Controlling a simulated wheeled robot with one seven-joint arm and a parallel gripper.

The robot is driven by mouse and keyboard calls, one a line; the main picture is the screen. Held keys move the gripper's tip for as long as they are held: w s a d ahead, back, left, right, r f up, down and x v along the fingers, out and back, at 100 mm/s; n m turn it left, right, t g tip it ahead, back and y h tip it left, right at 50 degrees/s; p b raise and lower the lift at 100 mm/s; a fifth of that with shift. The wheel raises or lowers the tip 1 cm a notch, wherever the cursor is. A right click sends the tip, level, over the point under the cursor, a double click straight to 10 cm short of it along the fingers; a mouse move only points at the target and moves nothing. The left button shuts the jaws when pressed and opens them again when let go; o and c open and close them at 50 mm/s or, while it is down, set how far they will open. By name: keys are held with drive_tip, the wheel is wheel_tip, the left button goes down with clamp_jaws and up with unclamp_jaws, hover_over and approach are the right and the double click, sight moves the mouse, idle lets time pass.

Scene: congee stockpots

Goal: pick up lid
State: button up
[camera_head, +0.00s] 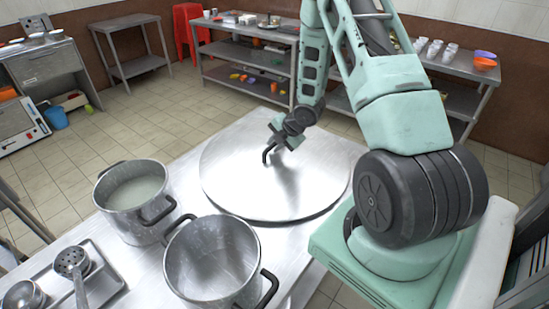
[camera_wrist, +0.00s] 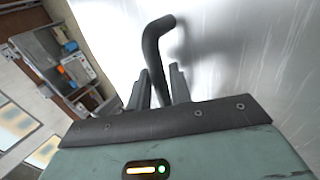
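The lid (camera_head: 235,185) is a wide, round, shiny metal disc. It looks flat on the metal table at the middle of the head view, and its pale surface fills much of the wrist view (camera_wrist: 235,60). Its black bent handle (camera_head: 267,154) stands up near its middle; the handle also shows in the wrist view (camera_wrist: 153,45). My gripper (camera_head: 276,141) is over the lid at the handle. In the wrist view its two narrow fingers (camera_wrist: 161,88) are close together, one on each side of the handle, and look shut on it. The contact is partly hidden.
A stockpot with pale congee (camera_head: 135,190) and an empty stockpot (camera_head: 212,262) stand left of and in front of the lid. Shelves (camera_head: 245,52) stand behind, across open floor.

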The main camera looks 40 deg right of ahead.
clamp_jaws()
drive_tip(key=shift+w, duration=0.1)
